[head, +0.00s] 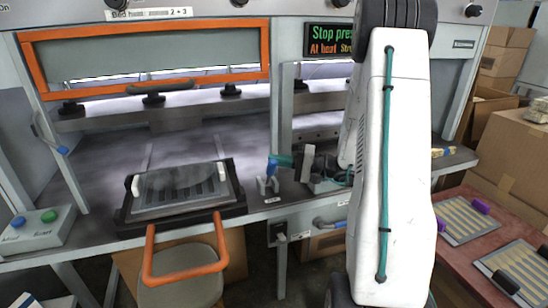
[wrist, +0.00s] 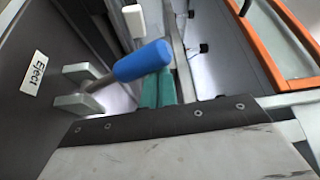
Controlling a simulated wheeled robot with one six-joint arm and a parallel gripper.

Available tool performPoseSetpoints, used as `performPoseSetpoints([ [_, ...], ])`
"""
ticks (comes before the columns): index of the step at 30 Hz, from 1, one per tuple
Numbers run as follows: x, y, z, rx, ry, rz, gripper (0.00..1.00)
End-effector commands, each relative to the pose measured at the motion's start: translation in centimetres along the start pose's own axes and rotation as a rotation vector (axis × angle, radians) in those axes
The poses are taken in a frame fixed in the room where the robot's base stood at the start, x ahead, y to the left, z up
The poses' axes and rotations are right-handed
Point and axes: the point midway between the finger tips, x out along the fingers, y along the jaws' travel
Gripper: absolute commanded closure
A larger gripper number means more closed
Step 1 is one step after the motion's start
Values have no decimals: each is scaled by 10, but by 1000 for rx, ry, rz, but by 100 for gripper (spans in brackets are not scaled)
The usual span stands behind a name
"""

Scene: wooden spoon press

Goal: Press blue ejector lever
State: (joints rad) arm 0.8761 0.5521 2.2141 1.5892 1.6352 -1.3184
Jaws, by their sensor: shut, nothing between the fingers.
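The blue ejector lever (head: 271,167) stands on the bench's front edge, right of the framed tray, on a grey forked bracket. In the wrist view its blue cylindrical grip (wrist: 143,61) slants on a grey rod beside an "Eject" label (wrist: 34,72). My gripper (head: 284,161) reaches in from the right, its teal fingertips right beside the blue grip. In the wrist view the shut, empty teal fingers (wrist: 156,90) lie just below the grip, which partly overlaps them. I cannot tell whether they touch.
A black-framed slatted tray (head: 180,206) with an orange handle (head: 187,272) lies left of the lever. A button box (head: 40,228) stands at the far left. An orange-framed window (head: 150,52) is above the press opening. Cardboard boxes (head: 513,150) are at right.

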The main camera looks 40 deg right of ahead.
Motion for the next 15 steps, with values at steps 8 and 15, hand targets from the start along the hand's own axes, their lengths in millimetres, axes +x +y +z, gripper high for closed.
performPoseSetpoints([
  [8, -13, 7, 19, 1, 4, 0, 100],
  [15, -17, 13, 30, 1, 2, 0, 100],
])
